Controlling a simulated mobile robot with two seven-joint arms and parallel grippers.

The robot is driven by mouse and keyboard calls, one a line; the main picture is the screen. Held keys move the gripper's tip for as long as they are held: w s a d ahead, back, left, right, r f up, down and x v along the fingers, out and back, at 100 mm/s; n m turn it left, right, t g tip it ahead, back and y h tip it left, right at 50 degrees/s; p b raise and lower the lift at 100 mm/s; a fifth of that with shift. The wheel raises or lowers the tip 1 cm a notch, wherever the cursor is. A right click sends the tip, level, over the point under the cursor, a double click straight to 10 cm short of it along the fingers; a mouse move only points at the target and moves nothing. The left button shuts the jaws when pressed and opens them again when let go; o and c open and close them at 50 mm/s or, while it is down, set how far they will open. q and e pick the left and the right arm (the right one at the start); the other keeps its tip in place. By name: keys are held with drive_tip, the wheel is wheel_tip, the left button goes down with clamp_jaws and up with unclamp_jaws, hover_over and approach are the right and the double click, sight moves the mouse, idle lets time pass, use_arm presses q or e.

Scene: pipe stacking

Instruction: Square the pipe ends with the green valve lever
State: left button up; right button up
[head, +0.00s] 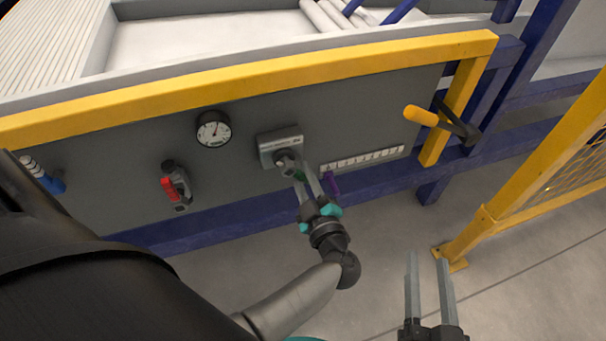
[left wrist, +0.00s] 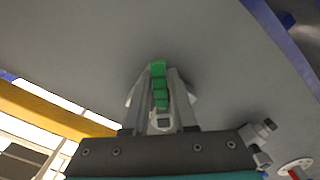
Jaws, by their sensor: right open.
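The green valve lever (left wrist: 160,86) lies between the two fingers of my left gripper in the left wrist view. In the head view only a small dark green part of it (head: 303,180) shows, mostly hidden by the fingers. It belongs to a grey valve block (head: 281,147) on the dark panel. My left gripper (head: 301,176) reaches up to the lever with a finger on each side; I cannot tell whether both fingers press on it. My right gripper (head: 428,257) is open and empty, over the floor at lower right. Pipes (head: 325,16) lie in the tray at the top.
The panel also carries a gauge (head: 213,130), a red-handled lever (head: 174,187), a blue handle (head: 47,176) and a yellow-handled crank (head: 420,116). A white scale strip (head: 362,160) lies right of the valve. A yellow guard frame (head: 520,185) stands at right; the floor between is clear.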

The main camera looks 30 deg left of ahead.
use_arm(q)
clamp_jaws()
idle(1.0)
